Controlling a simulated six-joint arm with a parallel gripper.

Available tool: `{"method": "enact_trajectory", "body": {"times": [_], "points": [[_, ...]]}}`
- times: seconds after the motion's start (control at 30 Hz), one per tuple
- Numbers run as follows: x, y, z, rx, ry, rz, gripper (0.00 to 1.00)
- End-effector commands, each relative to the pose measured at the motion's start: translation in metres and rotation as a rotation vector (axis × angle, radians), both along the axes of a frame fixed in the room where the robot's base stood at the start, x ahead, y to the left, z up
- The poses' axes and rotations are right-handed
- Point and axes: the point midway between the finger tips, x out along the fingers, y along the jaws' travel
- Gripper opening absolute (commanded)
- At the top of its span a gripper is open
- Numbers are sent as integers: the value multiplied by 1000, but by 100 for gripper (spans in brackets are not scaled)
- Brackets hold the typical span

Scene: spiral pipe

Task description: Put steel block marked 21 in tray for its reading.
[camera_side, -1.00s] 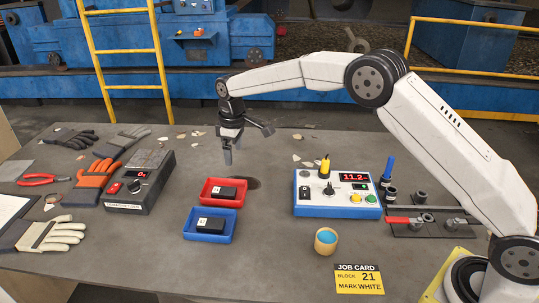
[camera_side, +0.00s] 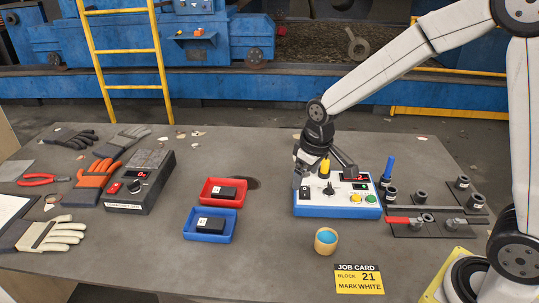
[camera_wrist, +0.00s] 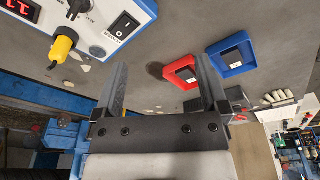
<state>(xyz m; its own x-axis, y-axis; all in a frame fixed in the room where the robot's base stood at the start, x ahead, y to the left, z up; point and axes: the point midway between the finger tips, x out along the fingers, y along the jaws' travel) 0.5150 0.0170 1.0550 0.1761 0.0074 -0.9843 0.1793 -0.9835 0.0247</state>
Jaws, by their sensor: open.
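A red tray (camera_side: 238,201) holds a dark block (camera_side: 227,192) with a pale label. In front of it a blue tray (camera_side: 188,236) holds a second dark block (camera_side: 211,223) with a pale label. I cannot make out the label numbers. Both trays also show in the wrist view, red (camera_wrist: 171,67) and blue (camera_wrist: 217,71). My gripper (camera_side: 298,177) is open and empty at the left edge of the white-and-blue control box (camera_side: 325,210). In the wrist view its fingers (camera_wrist: 163,88) have nothing between them. The job card (camera_side: 359,279) reads block 21, mark white.
The box has a yellow plug (camera_side: 325,166), knob, switch, buttons and a red display partly hidden by my arm. A dark scale (camera_side: 140,190) reads 0 at left, near gloves and red pliers. A cup (camera_side: 326,240) stands in front; a socket rack (camera_side: 430,222) is right.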

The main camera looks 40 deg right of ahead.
Motion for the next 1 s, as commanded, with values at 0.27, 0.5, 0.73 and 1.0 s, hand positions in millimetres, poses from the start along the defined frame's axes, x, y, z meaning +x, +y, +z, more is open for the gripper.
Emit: {"method": "enact_trajectory", "body": {"times": [0.27, 0.5, 0.73, 1.0], "points": [[-76, -12, -11, 18, -33, -112, 94], [-117, -17, -20, 28, -52, -170, 94], [-124, -17, -22, 30, -54, -182, 94], [-124, -17, -22, 30, -54, -180, 94]]}}
